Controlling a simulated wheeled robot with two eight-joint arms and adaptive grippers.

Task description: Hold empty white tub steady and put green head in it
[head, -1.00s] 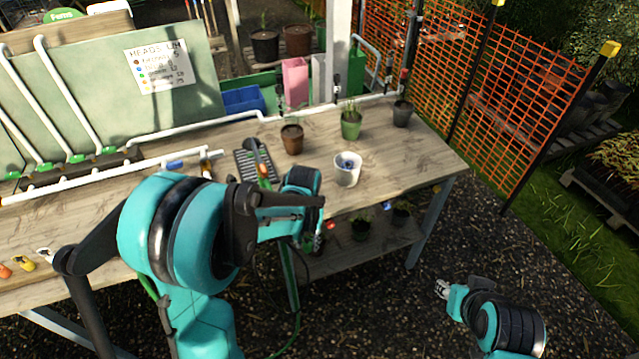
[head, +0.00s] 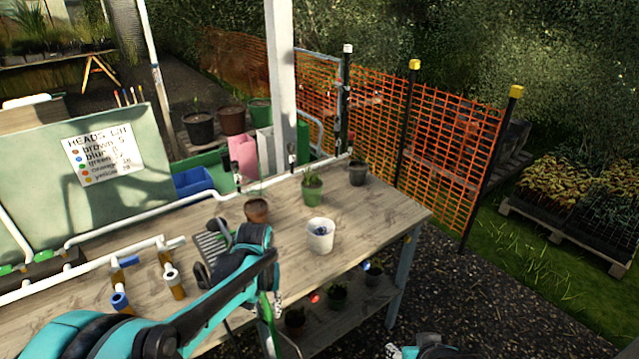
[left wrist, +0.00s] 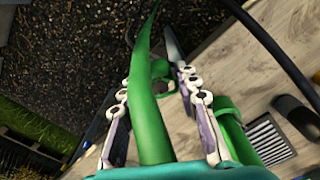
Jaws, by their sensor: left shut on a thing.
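A white tub (head: 320,236) stands upright on the wooden bench, near its front right. Whether this tube carries a green head I cannot tell. My right gripper (head: 393,351) only just shows at the bottom edge, away from the tub; its fingers are too cut off to read.
A green pot (head: 312,190), a brown pot (head: 257,211) and a dark pot (head: 357,173) stand behind the tub. White pipework (head: 120,235) and brown fittings (head: 174,284) lie to the left. Pots stand on the lower shelf. Bare bench lies right of the tub.

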